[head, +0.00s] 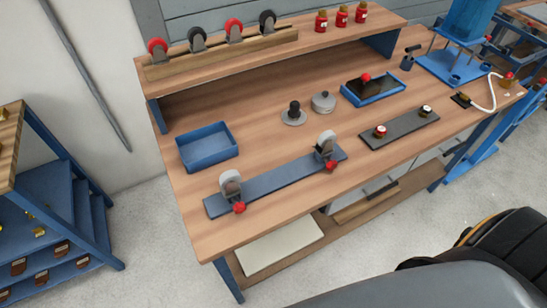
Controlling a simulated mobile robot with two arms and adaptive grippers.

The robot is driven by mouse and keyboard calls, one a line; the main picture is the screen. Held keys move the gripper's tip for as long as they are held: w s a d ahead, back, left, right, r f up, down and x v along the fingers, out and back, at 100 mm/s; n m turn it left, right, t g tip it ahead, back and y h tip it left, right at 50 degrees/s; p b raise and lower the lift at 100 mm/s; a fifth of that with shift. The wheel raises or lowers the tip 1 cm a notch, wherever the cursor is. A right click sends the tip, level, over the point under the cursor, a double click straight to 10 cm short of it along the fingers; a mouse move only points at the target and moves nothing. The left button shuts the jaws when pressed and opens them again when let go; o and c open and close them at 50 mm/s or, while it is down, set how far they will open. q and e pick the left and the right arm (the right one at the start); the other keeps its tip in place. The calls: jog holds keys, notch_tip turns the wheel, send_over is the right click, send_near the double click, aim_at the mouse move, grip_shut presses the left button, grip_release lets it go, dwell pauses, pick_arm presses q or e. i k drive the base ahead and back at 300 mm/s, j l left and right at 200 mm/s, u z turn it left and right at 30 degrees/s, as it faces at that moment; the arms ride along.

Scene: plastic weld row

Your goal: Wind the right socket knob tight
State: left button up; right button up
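A dark flat plate (400,130) on the right part of the bench bears two small knob-like pieces. The right piece (425,111) is dark with a pale top. The left piece (380,131) has a red and white top. A blue-grey bar (275,180) at the bench front carries two grey fixtures with pale discs; a red knob sits low on the right fixture (331,166) and another on the left fixture (239,207). I cannot tell which of these the task calls the socket knob, nor how tight any is. Neither gripper is in view.
A blue tray (207,148) stands at the bench's left. A grey round pot (323,101), a dark-knobbed disc (293,115) and a blue tray with a red-knobbed tool (373,89) stand behind. A blue machine (463,40) is at back right. The front right bench surface is clear.

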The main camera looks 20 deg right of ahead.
aim_at(330, 165)
jog(key=l+u, duration=0.45)
jog(key=k+l+u, duration=0.1)
jog(key=l+u, duration=0.3)
jog(key=k+l+u, duration=0.15)
jog(key=l+u, duration=0.3)
jog(key=k+l+u, duration=0.2)
jog(key=u, duration=0.25)
